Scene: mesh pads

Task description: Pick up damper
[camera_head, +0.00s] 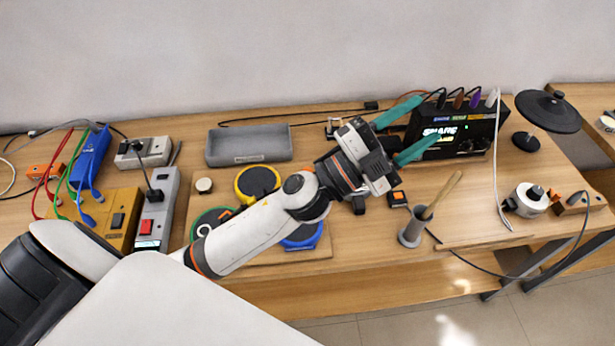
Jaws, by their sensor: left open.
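My left gripper (427,120) reaches across the table from the left. Its two green fingers are spread apart with nothing seen between them, in front of the black drum module. No part is clearly marked as the damper. A small pale round piece (204,185) lies on the wooden board's left side and may be it, but I cannot tell. Beside it are a yellow-rimmed pad (257,181), a green-rimmed pad (207,217) and a blue-rimmed pad (303,240). My left arm covers parts of the green and blue pads. My right gripper is not in view.
The black module (452,135) with plugged cables stands at the back, close to the fingers. A grey tray (248,146) looks empty. A grey cup (411,235) holds a wooden stick. A black cymbal pad (546,111) stands right. Power strips and cables crowd the left.

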